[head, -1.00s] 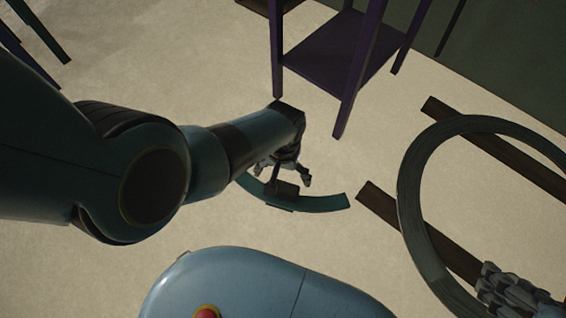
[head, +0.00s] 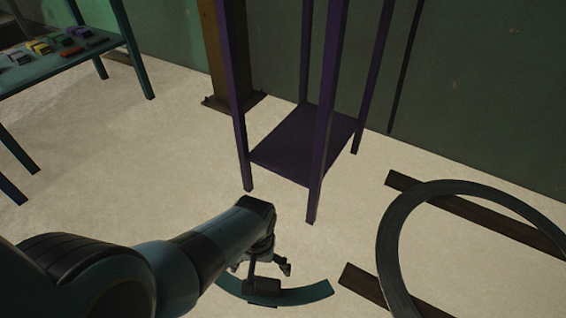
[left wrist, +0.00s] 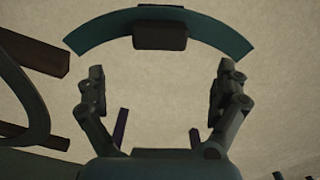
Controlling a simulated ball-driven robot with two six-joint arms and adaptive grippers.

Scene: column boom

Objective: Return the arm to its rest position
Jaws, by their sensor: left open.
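My left arm comes in from the left in the head view. My left gripper (head: 262,268) is open and empty, pointing down over the floor. In the left wrist view the two fingers of the left gripper (left wrist: 160,82) stand wide apart with bare floor between them. Beyond the fingertips is a curved teal strip (left wrist: 215,34) with a dark block (left wrist: 160,36) at its middle. In the head view the curved strip (head: 308,293) lies just below the gripper, apart from the fingers as far as I can see. My right gripper is out of view.
A large ring (head: 390,245) rests over two dark beams (head: 405,184) at right. A tall purple stand (head: 295,150) is ahead, before a dark green wall (head: 480,110). A brown post (head: 228,60) stands behind. A teal table (head: 75,55) holds several small items. Floor at left is clear.

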